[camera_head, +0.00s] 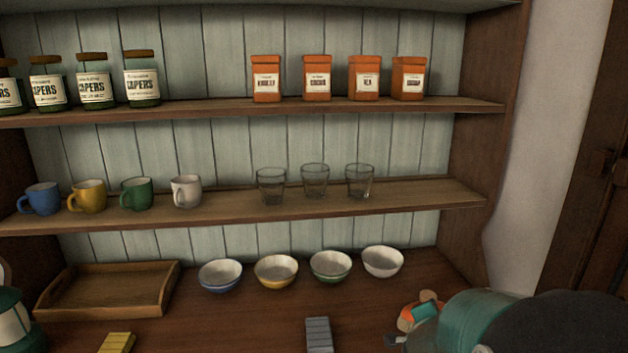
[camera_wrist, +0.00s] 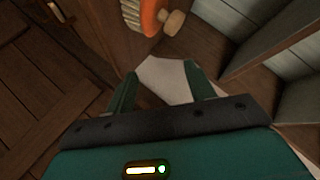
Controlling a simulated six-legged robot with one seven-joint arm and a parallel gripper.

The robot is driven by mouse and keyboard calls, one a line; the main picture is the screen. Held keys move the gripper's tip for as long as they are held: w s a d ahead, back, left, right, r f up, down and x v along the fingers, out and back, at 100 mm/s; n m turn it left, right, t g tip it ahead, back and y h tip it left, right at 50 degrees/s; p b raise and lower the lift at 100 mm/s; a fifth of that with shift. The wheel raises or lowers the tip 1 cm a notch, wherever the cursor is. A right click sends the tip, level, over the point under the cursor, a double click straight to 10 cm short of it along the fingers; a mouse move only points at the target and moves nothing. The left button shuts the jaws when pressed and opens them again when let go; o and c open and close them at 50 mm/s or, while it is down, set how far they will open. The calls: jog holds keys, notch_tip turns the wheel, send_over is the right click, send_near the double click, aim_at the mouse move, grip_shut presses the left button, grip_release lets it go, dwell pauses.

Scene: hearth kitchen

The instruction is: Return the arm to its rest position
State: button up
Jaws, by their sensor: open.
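My gripper (camera_wrist: 160,70) shows in the wrist view with its two teal fingers apart and nothing between them. Past the fingers are a pale wall patch and dark wood. In the head view my teal and black arm fills the lower right corner, in front of the cupboard's counter; the fingertips are not clear there. An orange brush (camera_wrist: 152,14) with a wooden knob lies beyond the fingers in the wrist view, apart from them. It also shows in the head view (camera_head: 416,313), just left of my arm and partly hidden by it.
The counter holds a wooden tray (camera_head: 108,291), several bowls (camera_head: 331,266), a grey block (camera_head: 319,334), a yellow block (camera_head: 116,342) and a green lantern (camera_head: 12,322). Shelves above hold mugs (camera_head: 137,194), glasses (camera_head: 315,182), capers jars (camera_head: 142,80) and orange packets (camera_head: 317,80). A wooden door (camera_head: 590,190) stands right.

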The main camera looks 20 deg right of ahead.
jog(key=a+r+n+t+y, duration=0.1)
jog(key=a+r+n+y, duration=0.3)
jog(key=a, duration=0.6)
jog(key=a+r+n+t+y, duration=0.1)
jog(key=a+r+n+y, duration=0.25)
jog(key=a+n, duration=0.4)
jog(key=s+a+r+n+g+y, duration=0.2)
jog(key=s+a+n+g, duration=0.2)
jog(key=s+a+n, duration=0.3)
jog(key=s+a, duration=0.4)
jog(key=s, duration=0.3)
jog(key=shift+s+a+n+g, duration=0.25)
jog(key=shift+a+n+g, duration=0.1)
jog(key=shift+a+g, duration=0.05)
jog(key=shift+r, duration=0.1)
jog(key=c, duration=0.4)
jog(key=shift+d, duration=0.1)
jog(key=shift+d, duration=0.1)
